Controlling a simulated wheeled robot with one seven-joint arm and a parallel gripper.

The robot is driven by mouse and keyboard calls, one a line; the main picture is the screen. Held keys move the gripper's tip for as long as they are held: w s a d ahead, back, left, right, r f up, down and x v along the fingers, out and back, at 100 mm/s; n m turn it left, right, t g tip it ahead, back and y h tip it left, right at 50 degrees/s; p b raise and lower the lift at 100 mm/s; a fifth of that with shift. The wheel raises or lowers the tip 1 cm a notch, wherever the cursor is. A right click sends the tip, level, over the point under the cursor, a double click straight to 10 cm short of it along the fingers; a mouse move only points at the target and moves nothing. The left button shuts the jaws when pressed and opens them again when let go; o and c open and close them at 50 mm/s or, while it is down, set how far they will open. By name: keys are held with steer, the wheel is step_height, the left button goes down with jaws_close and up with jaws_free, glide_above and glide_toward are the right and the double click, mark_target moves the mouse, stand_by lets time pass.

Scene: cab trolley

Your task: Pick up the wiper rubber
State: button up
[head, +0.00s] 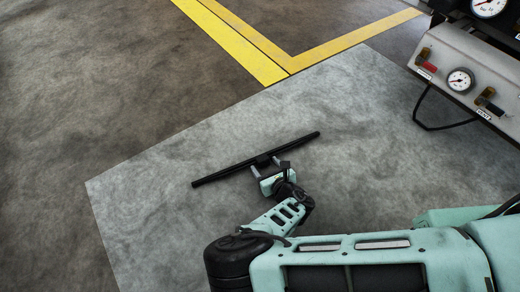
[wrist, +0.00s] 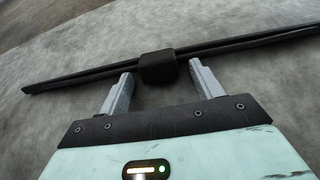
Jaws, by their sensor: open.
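The wiper rubber (head: 225,173) is a long, thin black strip with a black block at its middle. It lies slantwise on the light grey floor panel in the head view. In the wrist view the wiper rubber (wrist: 90,76) runs across the upper part, and its block (wrist: 158,67) sits in front of the gap between the fingers. My gripper (head: 265,166) is open, with its grey fingertips at either side of the block. In the wrist view my gripper (wrist: 160,76) shows both fingers apart. I cannot tell whether either finger touches the block.
The light grey floor panel (head: 150,200) around the wiper rubber is clear. Yellow floor lines (head: 245,50) run behind it. A grey panel with gauges and valves (head: 470,75) stands at the upper right, with a black cable (head: 425,120) hanging from it.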

steer(key=c, duration=1.2)
step_height(320, 180, up, 10)
steer(key=p, duration=0.6)
steer(key=shift+c, duration=0.2)
